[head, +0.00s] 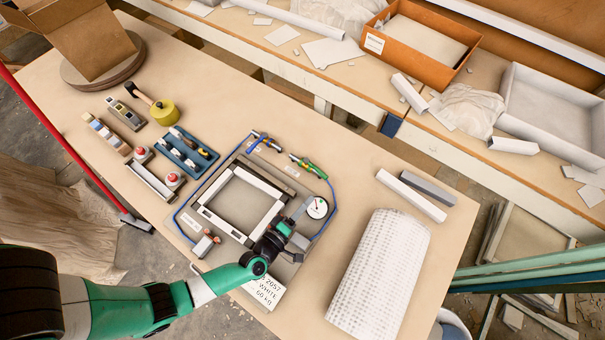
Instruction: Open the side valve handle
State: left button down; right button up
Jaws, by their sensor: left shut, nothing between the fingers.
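A flat press frame (207,213) with white and dark bars around a square opening lies on the table, with blue tubing along its sides. A valve with a green handle (308,167) sits at its upper right corner. A second small valve (264,141) sits at the top, and a small block with reddish parts (205,243) at the lower left. I cannot tell which is the side valve. My left gripper (304,208) is shut and empty over the right side of the frame, beside a round white dial (317,207), below and apart from the green handle. My right gripper is not in view.
A roll of white perforated sheet (382,270) lies to the right, near two bars (412,195). A blue tool tray (184,152), a yellow round item (164,112) and a cardboard box (85,38) stand to the left. Bare table lies above the frame.

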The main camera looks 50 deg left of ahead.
pick_arm(q)
jog(key=s+d, duration=0.1)
jog(key=d, duration=0.1)
jog(key=s+d+r+p, duration=0.1)
jog(key=s+d, duration=0.1)
jog(key=shift+s+d, duration=0.1)
jog(key=shift+d, duration=0.05)
jog(key=shift+f, duration=0.1)
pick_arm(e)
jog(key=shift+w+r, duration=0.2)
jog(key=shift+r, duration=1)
